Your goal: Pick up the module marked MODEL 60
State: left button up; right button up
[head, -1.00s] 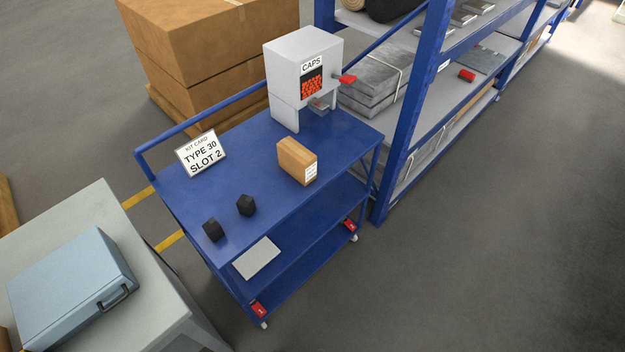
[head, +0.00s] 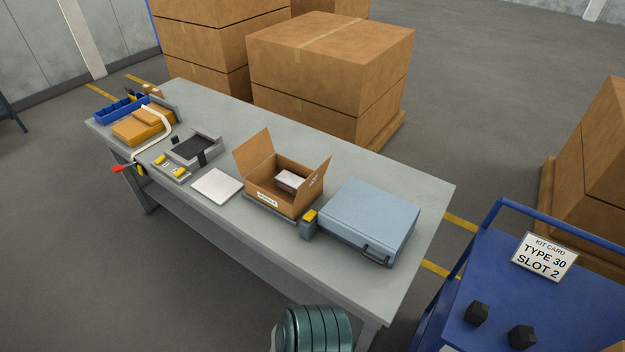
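I cannot read the marking MODEL 60 anywhere in the head view. Two small black blocks lie on the blue cart at the lower right, the left one (head: 476,314) and the right one (head: 522,336). No marking shows on them. The kit card (head: 544,256) stands on the cart and reads TYPE 30, SLOT 2. An open cardboard box (head: 272,189) stands on the grey table with a small white item (head: 290,180) inside. Its label is too small to read. Neither of my grippers is in view.
The grey table (head: 420,187) also bears a closed blue case (head: 366,217), a white sheet (head: 217,186), a grey device (head: 193,149) and a blue bin (head: 120,107). A teal ribbed object (head: 314,330) is at the bottom edge. Large cartons (head: 330,70) stand behind.

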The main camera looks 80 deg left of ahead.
aim_at(286, 181)
jog(key=u, duration=2.95)
jog(key=z, duration=0.7)
jog(key=j+z, duration=1.15)
jog(key=k+j+z, duration=0.2)
jog(key=j+z, duration=0.2)
